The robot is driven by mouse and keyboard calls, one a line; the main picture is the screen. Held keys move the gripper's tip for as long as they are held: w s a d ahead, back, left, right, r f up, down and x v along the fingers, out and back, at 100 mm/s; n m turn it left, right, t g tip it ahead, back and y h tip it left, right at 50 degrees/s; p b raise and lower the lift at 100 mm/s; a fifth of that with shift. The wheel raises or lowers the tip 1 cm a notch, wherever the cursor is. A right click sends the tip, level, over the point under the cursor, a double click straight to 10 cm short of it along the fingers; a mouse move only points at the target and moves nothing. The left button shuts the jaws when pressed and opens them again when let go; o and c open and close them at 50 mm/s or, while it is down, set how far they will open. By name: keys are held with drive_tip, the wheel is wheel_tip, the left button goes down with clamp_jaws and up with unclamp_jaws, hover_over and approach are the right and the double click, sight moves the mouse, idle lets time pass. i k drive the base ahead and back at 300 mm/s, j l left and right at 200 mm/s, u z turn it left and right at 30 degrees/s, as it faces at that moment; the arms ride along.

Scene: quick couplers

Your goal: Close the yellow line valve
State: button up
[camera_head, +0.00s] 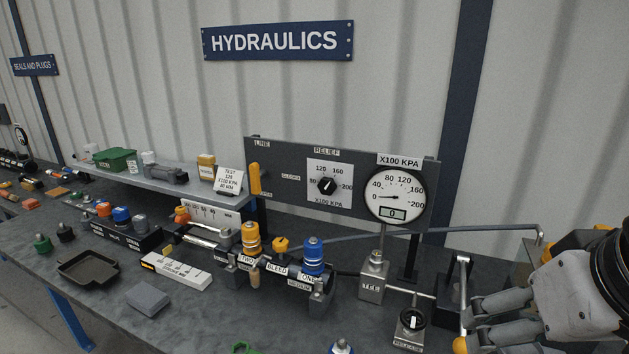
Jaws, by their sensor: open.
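The yellow line valve lever (254,180) stands upright at the left end of the dark panel (285,155), below the "LINE" label. A small label that seems to read "CLOSED" (290,177) is to the right of the lever, and the lever does not point at it. My gripper (478,322) is at the lower right, far from the lever and in front of the panel's right side. It is open, and I see nothing held between its fingers. The arm behind it runs out of view at the right edge.
A gauge (395,197) reading 0 and a relief knob (327,186) are on the panel. Yellow (251,238) and blue (313,255) couplers, a tee block (374,278) and a release knob (412,319) stand in front. A shelf (130,177) is left. A grey pipe (450,230) crosses right.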

sight(257, 174)
drive_tip(key=i+j+u, duration=0.1)
drive_tip(key=u, duration=0.3)
drive_tip(key=i+j+u, duration=0.1)
drive_tip(key=j+u, duration=0.25)
drive_tip(key=i+j+u, duration=0.1)
drive_tip(key=u, duration=0.3)
drive_tip(key=i+l, duration=0.05)
